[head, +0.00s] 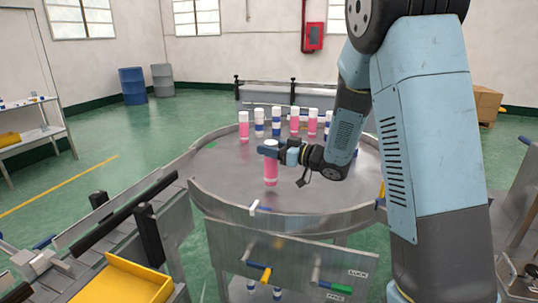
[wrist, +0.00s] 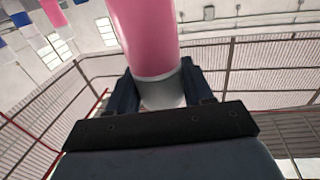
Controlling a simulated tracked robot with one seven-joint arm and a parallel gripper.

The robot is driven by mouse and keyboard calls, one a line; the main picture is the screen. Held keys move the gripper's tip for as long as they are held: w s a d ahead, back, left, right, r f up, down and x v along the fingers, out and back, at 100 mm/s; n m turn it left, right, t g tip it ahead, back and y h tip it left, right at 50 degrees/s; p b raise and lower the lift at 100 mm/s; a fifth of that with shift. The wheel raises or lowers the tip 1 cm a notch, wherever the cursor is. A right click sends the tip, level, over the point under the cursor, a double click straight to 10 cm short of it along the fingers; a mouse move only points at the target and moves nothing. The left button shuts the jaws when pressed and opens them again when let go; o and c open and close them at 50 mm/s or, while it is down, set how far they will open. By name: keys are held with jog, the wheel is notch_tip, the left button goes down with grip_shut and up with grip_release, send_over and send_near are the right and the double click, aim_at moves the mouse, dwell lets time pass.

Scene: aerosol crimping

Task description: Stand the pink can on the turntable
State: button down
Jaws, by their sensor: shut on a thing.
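The pink can (head: 271,173) has a white top and a white band near its bottom. It is upright over the near left part of the round metal turntable (head: 325,198). I cannot tell whether its base touches the surface. My gripper (head: 269,149) reaches in from the right and is shut on the can near its top. In the wrist view the can (wrist: 148,40) rises between the two dark fingers of my gripper (wrist: 160,90), which close around its pale end.
Several pink and blue-and-white cans (head: 277,122) stand along the turntable's far side. The turntable has a raised rim (head: 290,219). A conveyor with dark rails (head: 125,210) and a yellow tray (head: 122,283) lie at the near left. The surface around the held can is clear.

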jog(key=shift+f, duration=1.15)
jog(key=shift+c, duration=2.2)
grip_release()
